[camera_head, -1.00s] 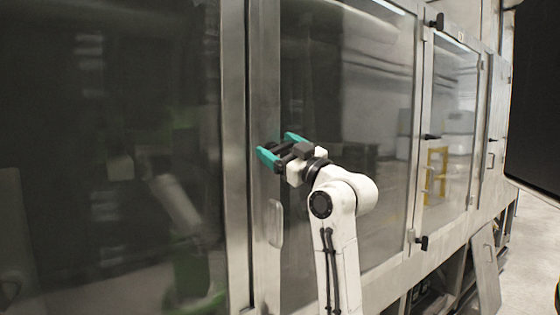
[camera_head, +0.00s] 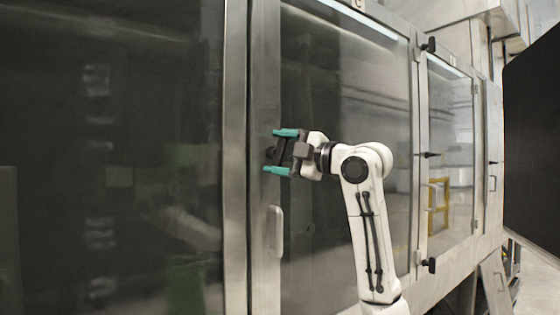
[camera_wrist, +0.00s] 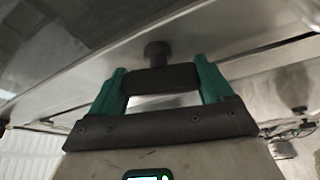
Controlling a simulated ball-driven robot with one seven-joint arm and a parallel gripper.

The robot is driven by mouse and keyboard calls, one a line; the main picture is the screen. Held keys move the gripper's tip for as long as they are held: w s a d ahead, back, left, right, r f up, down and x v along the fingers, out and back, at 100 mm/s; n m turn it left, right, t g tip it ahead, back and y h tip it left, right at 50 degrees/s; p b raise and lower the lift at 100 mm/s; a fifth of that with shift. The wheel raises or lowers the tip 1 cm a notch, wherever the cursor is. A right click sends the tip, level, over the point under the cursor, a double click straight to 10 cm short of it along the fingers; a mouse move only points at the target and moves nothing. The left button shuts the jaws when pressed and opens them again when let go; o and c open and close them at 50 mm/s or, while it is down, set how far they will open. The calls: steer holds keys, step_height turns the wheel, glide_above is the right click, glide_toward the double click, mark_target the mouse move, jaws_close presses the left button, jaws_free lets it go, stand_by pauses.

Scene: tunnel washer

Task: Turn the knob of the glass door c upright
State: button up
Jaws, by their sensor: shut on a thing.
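Glass door c (camera_head: 345,110) is a large dark pane in a steel frame, with a letter at its top edge. Its black knob (camera_wrist: 160,78) shows in the wrist view as a bar on a round stem, spanning the gap between the fingers. My gripper (camera_head: 272,153) is at the left part of the door frame, shut on the knob. Its two green fingers stand one above the other, pointing left. In the head view the knob is mostly hidden among the dark gripper parts, so its exact angle is hard to tell.
A pale recessed handle (camera_head: 275,230) sits on the frame below my gripper. Another dark pane (camera_head: 110,150) is at the left. A narrower door (camera_head: 448,150) with black knobs is at the right. A black panel (camera_head: 535,145) stands at the far right.

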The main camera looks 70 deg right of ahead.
steer(key=shift+f+n+g+y+b, duration=0.1)
steer(key=shift+n+g+y+b, duration=0.4)
steer(key=shift+n, duration=1)
steer(key=shift+w+a, duration=0.1)
steer(key=o, duration=0.9)
steer(key=shift+o, duration=0.2)
steer(key=s+a+b, duration=0.1)
steer(key=s+b, duration=0.1)
steer(key=s, duration=0.8)
steer(key=shift+s+a, duration=0.3)
steer(key=shift+s, duration=0.05)
